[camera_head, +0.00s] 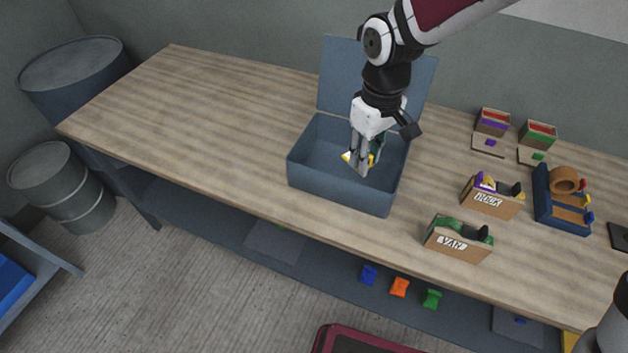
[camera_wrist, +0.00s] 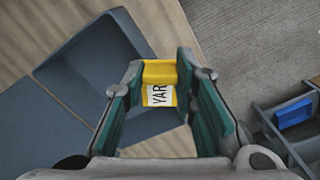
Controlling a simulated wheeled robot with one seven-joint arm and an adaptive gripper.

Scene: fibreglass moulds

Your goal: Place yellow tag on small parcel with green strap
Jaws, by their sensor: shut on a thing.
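My gripper (camera_head: 359,166) is low over the open blue-grey box on the table. It is shut on the yellow tag (camera_wrist: 158,72), which has a white label reading "YAR". In the wrist view the tag sits between the green finger pads (camera_wrist: 158,92). In the head view only bits of yellow show beside the fingers. At the back right, a brown parcel with a green strap and red top (camera_head: 537,134) stands behind a flat tan piece with a green patch (camera_head: 531,156). I cannot tell which of these is the small parcel. Both are well right of my gripper.
The blue-grey box (camera_head: 340,187) has its lid (camera_head: 340,75) raised behind. A purple-strapped parcel (camera_head: 492,122) stands left of the green-strapped one. Holders labelled "DOCK" (camera_head: 488,199) and "VAN" (camera_head: 452,241) and a blue rack (camera_head: 548,208) occupy the right. The table's left half is bare.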

